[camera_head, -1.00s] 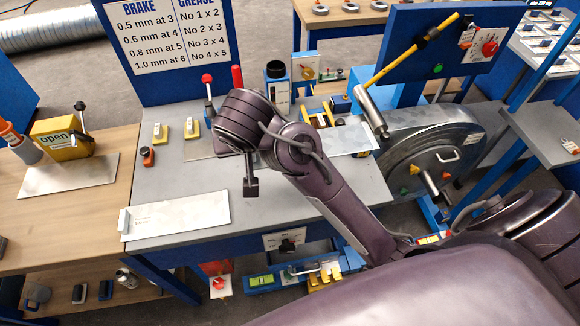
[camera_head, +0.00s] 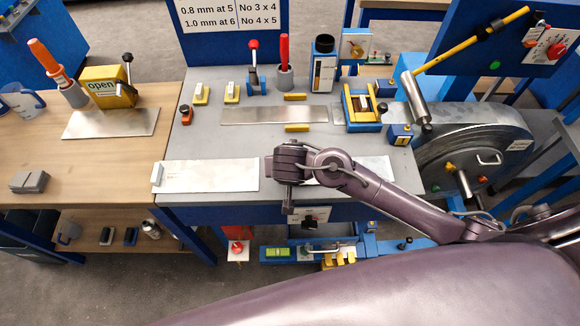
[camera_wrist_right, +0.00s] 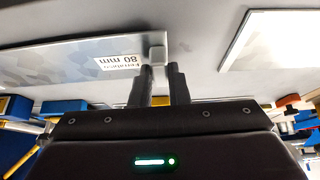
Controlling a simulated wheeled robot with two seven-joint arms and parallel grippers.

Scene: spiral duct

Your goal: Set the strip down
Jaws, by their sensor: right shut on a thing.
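My right gripper (camera_head: 288,207) points down over the front of the grey bench (camera_head: 240,152). In the right wrist view its fingers (camera_wrist_right: 160,80) are at the small pale end block (camera_wrist_right: 158,45) of a metal strip marked 80 mm (camera_wrist_right: 95,60), shut on it. In the head view the strip's bare part (camera_head: 365,168) shows right of my wrist, along the bench's front edge; my arm hides its left end. I cannot tell whether it touches the bench. A second pale strip (camera_head: 215,176) with a white end block lies to the left. My left gripper is out of view.
A grey strip (camera_head: 262,115) lies mid-bench between yellow blocks, beside a blue and yellow fixture (camera_head: 362,108). Small clamps, a red-handled tool and a cup stand behind. A large metal drum (camera_head: 470,150) is at the right. A wooden bench (camera_head: 100,165) with another sheet adjoins left.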

